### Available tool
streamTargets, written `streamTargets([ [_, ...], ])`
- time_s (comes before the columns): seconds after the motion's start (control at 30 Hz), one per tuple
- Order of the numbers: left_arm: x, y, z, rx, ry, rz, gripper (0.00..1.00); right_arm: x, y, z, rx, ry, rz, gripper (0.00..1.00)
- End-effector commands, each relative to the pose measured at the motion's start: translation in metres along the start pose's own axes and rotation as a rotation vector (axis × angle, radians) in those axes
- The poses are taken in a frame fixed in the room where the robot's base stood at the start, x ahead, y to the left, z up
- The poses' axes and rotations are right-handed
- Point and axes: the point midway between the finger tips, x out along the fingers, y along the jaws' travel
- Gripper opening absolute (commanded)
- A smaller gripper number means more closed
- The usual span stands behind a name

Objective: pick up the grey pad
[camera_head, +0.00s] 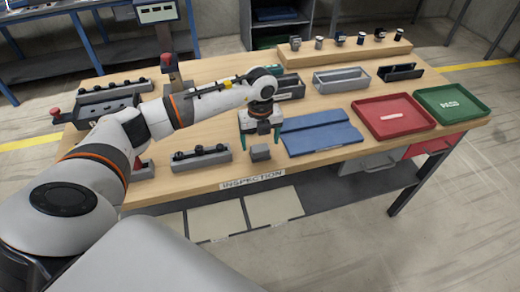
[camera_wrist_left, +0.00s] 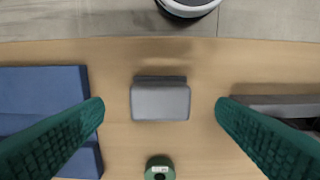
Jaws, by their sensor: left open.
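The grey pad (camera_head: 260,152) is a small block near the front edge of the table, between a blue mat and a grey fixture. In the left wrist view the pad (camera_wrist_left: 160,103) lies centred between my fingers, with clear gaps on both sides. My left gripper (camera_head: 260,137) is open and empty, pointing down just above and behind the pad in the head view. Its green fingers (camera_wrist_left: 160,110) frame the pad in the wrist view without touching it. My right gripper is not in view.
A blue mat (camera_head: 320,133) lies right of the pad, a grey fixture (camera_head: 201,158) left of it. A small dark green round item (camera_wrist_left: 160,168) shows near the pad. Red (camera_head: 393,115) and green (camera_head: 452,104) trays stand at the right. Bare wood surrounds the pad.

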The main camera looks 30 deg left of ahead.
Motion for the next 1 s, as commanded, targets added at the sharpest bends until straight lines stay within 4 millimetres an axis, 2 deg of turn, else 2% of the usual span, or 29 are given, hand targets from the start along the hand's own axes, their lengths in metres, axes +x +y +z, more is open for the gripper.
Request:
streamTargets([
  [0.13, 0.020, -0.001, -0.001, -0.001, -0.004, -0.004, 0.80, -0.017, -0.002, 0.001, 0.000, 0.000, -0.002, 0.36],
  [0.3, 0.041, 0.000, -0.001, 0.002, -0.002, 0.000, 0.80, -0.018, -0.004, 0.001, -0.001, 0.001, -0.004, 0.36],
  [0.57, 0.044, 0.000, -0.002, 0.002, -0.001, 0.000, 0.80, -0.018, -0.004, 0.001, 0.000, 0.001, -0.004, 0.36],
  [0.87, 0.043, 0.000, -0.002, 0.002, -0.001, 0.001, 0.31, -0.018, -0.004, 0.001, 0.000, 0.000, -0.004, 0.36],
  [1.0, 0.043, 0.000, -0.002, 0.002, -0.001, 0.001, 0.31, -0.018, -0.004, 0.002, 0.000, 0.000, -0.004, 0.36],
])
